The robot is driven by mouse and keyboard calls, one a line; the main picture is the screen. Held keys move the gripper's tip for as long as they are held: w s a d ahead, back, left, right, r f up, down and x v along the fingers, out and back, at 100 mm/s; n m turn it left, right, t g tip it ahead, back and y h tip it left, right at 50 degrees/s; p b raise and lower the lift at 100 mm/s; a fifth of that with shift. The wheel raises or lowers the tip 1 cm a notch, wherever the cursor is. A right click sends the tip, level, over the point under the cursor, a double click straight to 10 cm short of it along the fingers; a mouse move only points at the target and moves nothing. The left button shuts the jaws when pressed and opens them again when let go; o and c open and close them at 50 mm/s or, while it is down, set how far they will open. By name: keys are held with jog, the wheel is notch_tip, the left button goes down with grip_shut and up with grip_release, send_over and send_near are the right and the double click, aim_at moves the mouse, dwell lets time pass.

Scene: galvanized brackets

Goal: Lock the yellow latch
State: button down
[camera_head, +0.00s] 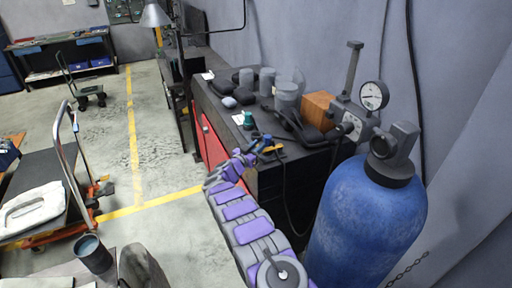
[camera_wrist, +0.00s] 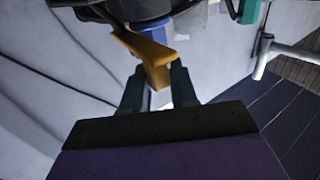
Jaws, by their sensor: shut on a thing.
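The yellow latch (camera_wrist: 152,58) is an angled, lever-like piece in the upper middle of the wrist view. Its lower end sits between the two dark fingers of my gripper (camera_wrist: 160,84), which is shut on it. A blue part (camera_wrist: 153,29) shows directly behind the latch. In the head view the latch (camera_head: 272,149) is a small yellow spot at the front edge of the workbench, beside my gripper (camera_head: 258,147). The fingertips are too small there to make out the grip.
A large blue gas cylinder (camera_head: 368,215) stands close right of my arm. A cart (camera_head: 70,170) stands left; open floor lies between.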

jog(key=shift+w+r, duration=0.15)
jog(key=shift+r, duration=0.1)
jog(key=c, duration=1.2)
grip_release()
jog(key=shift+o, duration=0.8)
jog(key=shift+w+d+f, duration=0.1)
jog(key=shift+w+f, duration=0.15)
jog(key=b+v, duration=0.1)
jog(key=v, duration=1.6)
jog(key=shift+s, duration=0.2)
